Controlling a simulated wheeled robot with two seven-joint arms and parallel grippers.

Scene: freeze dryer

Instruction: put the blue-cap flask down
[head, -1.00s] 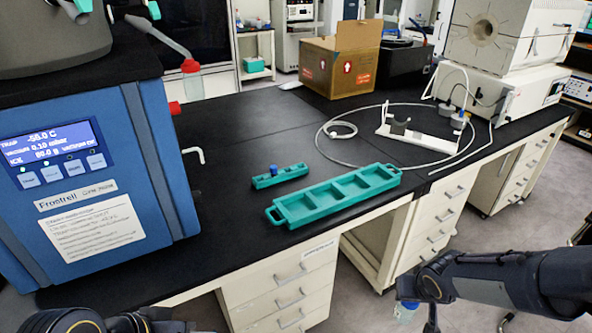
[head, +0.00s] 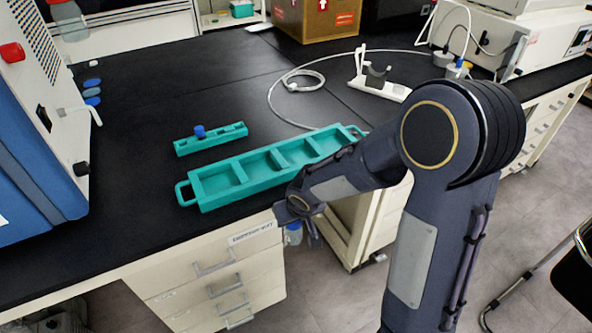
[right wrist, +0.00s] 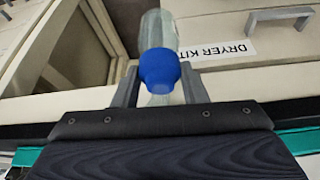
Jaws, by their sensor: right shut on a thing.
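The blue-cap flask (right wrist: 160,70) is clear with a rounded blue cap. In the right wrist view it sits between the two fingers of my right gripper (right wrist: 160,88), which is shut on it. In the head view the flask (head: 293,234) shows small below my right gripper (head: 297,218), in front of the bench's front edge. The gripper is just in front of the long teal tray (head: 215,197), whose visible compartments look empty. My forearm hides part of the tray's right side. My left gripper is not in view.
A small teal rack (head: 225,140) holding a blue-capped item (head: 200,131) lies behind the tray. The blue dryer (head: 35,170) stands at the left. A white stand (head: 385,88) and a looped cable (head: 300,72) are behind right. The black bench left of the tray is clear.

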